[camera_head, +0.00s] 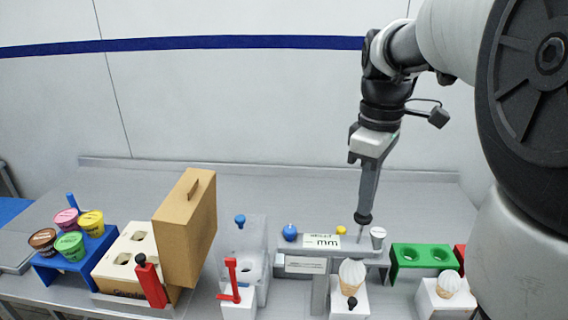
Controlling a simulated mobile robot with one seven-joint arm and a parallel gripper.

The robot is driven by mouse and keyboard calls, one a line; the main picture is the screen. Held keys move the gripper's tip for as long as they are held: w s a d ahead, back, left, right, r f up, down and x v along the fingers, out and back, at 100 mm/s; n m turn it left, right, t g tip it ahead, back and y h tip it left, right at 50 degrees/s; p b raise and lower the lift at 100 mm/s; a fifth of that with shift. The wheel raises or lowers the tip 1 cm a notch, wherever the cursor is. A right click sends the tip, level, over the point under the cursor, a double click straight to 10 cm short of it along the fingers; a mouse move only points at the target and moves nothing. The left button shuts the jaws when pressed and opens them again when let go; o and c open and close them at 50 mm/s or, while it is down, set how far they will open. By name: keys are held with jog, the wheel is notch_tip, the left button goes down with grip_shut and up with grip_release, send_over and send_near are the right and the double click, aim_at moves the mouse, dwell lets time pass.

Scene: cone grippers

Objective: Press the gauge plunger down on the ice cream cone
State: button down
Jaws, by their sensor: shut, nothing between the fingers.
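A white soft-serve ice cream cone (352,276) stands in a white block at the front centre. Behind it is a grey gauge stand with a white "mm" display (322,241). A dark round knob (364,219) on a thin rod, which looks like the gauge plunger, rises at the display's right. My gripper (365,212) is shut and empty, pointing down with its tips at the knob. They appear to touch, but I cannot tell for sure. The rod's lower end and its distance from the cone are not clear.
A second cone (448,284) stands at the right, near a green holder (422,256). A red lever (234,278) is left of the stand. The table's back is clear.

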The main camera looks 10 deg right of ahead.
jog(key=shift+f+b, duration=0.65)
jog(key=shift+f, duration=0.45)
jog(key=shift+r, duration=0.1)
notch_tip(320, 180, up, 13)
jog(key=p, duration=1.1)
dwell(0.4)
